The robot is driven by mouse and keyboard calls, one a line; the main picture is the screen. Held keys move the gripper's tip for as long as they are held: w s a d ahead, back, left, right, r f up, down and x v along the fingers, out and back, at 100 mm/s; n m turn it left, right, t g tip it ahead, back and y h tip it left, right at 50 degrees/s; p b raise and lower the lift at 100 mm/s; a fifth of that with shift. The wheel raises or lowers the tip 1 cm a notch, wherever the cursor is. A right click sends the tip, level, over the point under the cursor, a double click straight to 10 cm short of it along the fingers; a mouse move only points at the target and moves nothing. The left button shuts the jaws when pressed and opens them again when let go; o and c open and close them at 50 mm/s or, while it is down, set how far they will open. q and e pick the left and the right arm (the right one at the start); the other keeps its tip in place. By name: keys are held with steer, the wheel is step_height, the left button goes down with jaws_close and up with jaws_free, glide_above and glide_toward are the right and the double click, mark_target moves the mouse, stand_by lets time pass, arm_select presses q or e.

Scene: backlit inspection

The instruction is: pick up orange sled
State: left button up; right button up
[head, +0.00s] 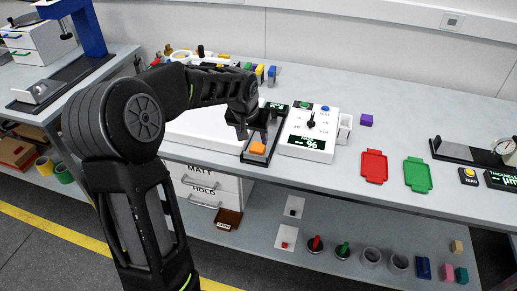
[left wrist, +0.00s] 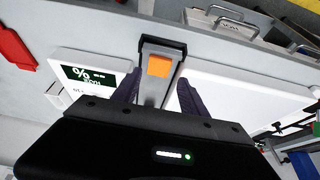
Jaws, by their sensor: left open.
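The orange sled (head: 257,148) is a small orange block at the near end of a narrow dark-edged track (head: 245,158) on the bench. In the left wrist view the orange sled (left wrist: 158,66) sits on the grey track, beyond my fingertips. My left gripper (head: 243,131) hangs over the track, just behind and left of the sled in the head view. Its two fingers (left wrist: 158,88) are spread apart on either side of the track, with nothing between them but the track surface. My right gripper is not in view.
A white control box (head: 295,146) with a dial and green display stands right of the track. A white panel (head: 200,128) lies to its left.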

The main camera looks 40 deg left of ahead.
mark_target(257, 148)
arm_select(q)
steer(key=shift+w+a+f, duration=0.1)
steer(key=shift+w+f, duration=0.15)
steer(key=shift+f, duration=0.4)
steer(key=shift+w+f+p, duration=0.15)
steer(key=shift+f+p, duration=0.3)
steer(key=shift+f, duration=0.05)
steer(key=p+x, duration=0.1)
steer(key=x, duration=0.3)
steer(key=shift+f, duration=0.1)
jaws_close()
stand_by(0.4)
